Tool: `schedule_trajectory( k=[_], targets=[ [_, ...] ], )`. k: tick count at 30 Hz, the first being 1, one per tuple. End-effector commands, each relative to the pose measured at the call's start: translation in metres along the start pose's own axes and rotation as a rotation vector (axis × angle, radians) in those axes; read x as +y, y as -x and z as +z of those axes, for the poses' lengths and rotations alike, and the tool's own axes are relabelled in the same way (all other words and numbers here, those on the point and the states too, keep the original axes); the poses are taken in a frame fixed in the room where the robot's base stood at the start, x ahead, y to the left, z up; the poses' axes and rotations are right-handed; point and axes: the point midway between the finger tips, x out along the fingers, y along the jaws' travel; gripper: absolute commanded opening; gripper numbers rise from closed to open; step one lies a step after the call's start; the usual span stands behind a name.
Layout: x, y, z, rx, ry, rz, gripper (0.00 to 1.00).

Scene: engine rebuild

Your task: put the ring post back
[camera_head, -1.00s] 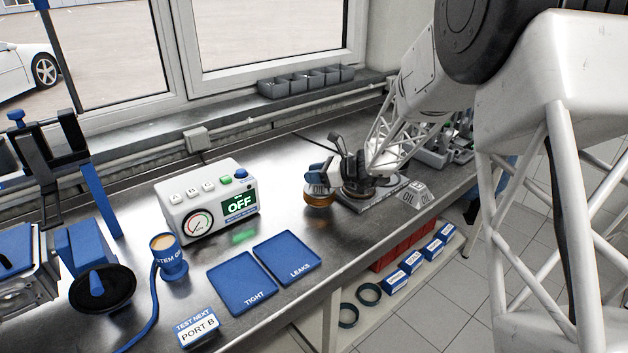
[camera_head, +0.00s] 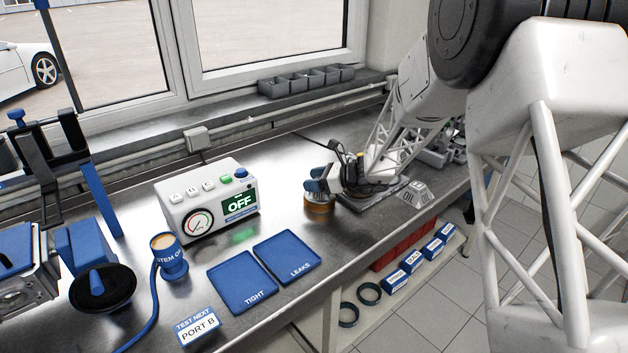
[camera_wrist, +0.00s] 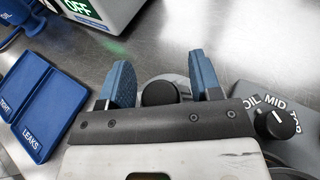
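My gripper (camera_head: 324,181) is low over the bench, right of the LEAKS tray. In the wrist view its two blue fingertips (camera_wrist: 163,82) stand apart. A dark round knob (camera_wrist: 160,93) sits between them, with a visible gap on each side. A grey rounded shape behind the knob is partly hidden. In the head view a short amber round piece (camera_head: 319,207) stands upright on the bench just under the fingers. It appears to be the ring post, with the knob as its top, but I cannot be sure. The gripper hides its upper part.
A block marked OIL, MID, TOP (camera_head: 413,193) with a dial (camera_wrist: 277,124) is right of the gripper. The blue LEAKS (camera_head: 288,257) and TIGHT (camera_head: 242,283) trays lie left. The gauge box (camera_head: 205,203) reads OFF. The bench between is clear.

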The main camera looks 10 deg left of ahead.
Motion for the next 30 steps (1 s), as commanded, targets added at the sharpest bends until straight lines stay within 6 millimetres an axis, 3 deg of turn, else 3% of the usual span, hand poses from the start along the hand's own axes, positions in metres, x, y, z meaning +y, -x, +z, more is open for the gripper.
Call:
schedule_trajectory(
  k=[8,14,30],
  targets=[
    [0.000,0.001,0.003,0.000,0.001,0.000,0.58],
    [0.000,0.015,0.003,-0.001,0.001,-0.001,0.58],
    [0.000,0.092,0.002,0.000,-0.001,-0.002,0.58]
  ],
)
